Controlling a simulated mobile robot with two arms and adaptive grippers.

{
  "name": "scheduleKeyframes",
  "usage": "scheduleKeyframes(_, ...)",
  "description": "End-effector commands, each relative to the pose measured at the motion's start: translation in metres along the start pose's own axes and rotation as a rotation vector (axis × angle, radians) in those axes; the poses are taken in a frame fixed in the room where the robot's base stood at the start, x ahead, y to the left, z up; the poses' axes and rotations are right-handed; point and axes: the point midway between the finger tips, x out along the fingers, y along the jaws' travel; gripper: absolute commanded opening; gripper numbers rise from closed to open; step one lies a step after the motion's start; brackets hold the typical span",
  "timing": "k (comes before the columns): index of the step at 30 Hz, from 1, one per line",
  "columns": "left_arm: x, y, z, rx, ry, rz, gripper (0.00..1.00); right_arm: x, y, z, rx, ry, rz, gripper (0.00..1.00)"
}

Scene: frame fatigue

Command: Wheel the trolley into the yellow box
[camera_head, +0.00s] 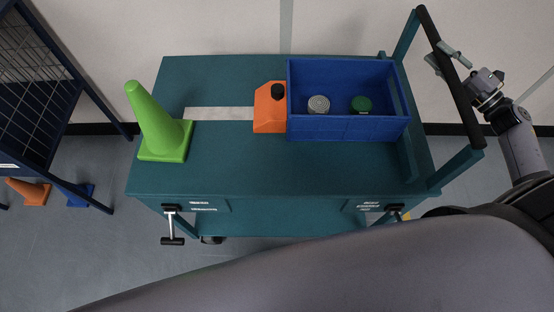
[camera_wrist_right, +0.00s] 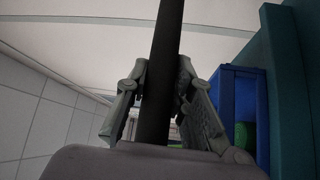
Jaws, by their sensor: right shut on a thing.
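The teal trolley (camera_head: 240,175) stands across the middle of the head view, with a black push handle (camera_head: 467,112) at its right end. My right gripper (camera_head: 449,58) is at the handle's upper half in the head view. In the right wrist view its fingers (camera_wrist_right: 163,90) lie on both sides of the black bar (camera_wrist_right: 168,30), shut on it. A small yellow patch (camera_head: 406,216) shows on the floor by the trolley's right front corner; I cannot tell whether it is part of the yellow box. My left gripper is out of view.
On the trolley are a green cone (camera_head: 160,125), an orange block (camera_head: 268,110) and a blue crate (camera_head: 350,128) holding a grey and a green item. A wire rack (camera_head: 35,75) stands left, with an orange cone (camera_head: 30,191) and a blue one (camera_head: 80,196). A wall runs behind.

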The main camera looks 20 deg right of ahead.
Motion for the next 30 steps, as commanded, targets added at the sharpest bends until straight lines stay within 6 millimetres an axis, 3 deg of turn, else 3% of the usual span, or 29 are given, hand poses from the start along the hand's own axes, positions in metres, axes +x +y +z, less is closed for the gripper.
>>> scheduleKeyframes(30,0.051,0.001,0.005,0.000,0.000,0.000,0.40,-0.051,0.018,0.065,-0.005,-0.008,0.004,0.00)
